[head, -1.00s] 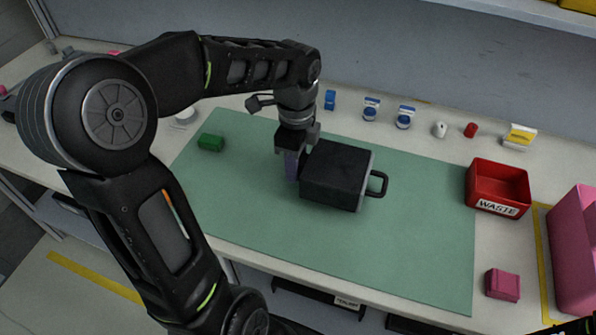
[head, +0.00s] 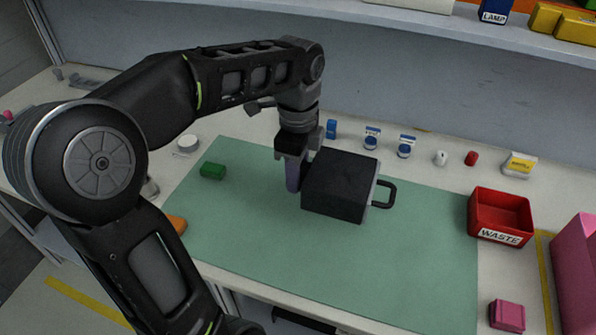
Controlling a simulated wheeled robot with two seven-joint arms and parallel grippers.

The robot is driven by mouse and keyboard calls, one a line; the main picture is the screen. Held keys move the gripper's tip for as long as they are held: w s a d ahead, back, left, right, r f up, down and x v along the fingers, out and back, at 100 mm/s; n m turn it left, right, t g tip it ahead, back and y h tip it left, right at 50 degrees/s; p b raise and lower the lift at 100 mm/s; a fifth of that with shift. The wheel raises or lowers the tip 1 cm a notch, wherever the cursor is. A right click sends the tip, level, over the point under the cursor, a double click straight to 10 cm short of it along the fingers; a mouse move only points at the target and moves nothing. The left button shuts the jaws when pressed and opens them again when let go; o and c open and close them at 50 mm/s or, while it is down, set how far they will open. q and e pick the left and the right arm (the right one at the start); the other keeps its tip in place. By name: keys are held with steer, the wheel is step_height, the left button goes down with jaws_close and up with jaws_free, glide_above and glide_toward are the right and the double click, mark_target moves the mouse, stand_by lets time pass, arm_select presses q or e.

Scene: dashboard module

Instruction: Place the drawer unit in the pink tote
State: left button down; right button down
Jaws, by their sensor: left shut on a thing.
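The drawer unit (head: 340,187) is a black box with a black loop handle on its right side. It is over the green mat, and appears raised above it. My left gripper (head: 293,170) points down at the unit's left end and is shut on it. A purple piece shows under the gripper along that end; I cannot tell what it belongs to. The far side of the grip is hidden. The pink tote (head: 573,265) stands at the right edge and is partly cut off. My right gripper is not in view.
A red waste bin (head: 500,215) and a pink block (head: 507,316) lie between the mat (head: 420,255) and the tote. Several small items line the back, below a shelf (head: 440,22). The mat's right half is clear.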

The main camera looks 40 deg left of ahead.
mark_target(378, 181)
arm_select(q)
steer(key=shift+w+d+n, duration=0.3)
steer(key=shift+w+d, duration=0.05)
steer(key=shift+w, duration=0.1)
steer(key=w+d+n, duration=0.3)
steer(key=d, duration=0.1)
steer(key=w+d+f+n, duration=0.1)
steer(key=w+d+n, duration=0.2)
steer(key=d, duration=0.1)
steer(key=w+d+f+n, duration=0.1)
steer(key=w+d+n, duration=0.2)
steer(key=d+n, duration=0.1)
steer(key=shift+w+f, duration=0.1)
steer(key=shift+f, duration=0.15)
steer(key=shift+w+d, duration=0.1)
steer(key=shift+d, duration=0.1)
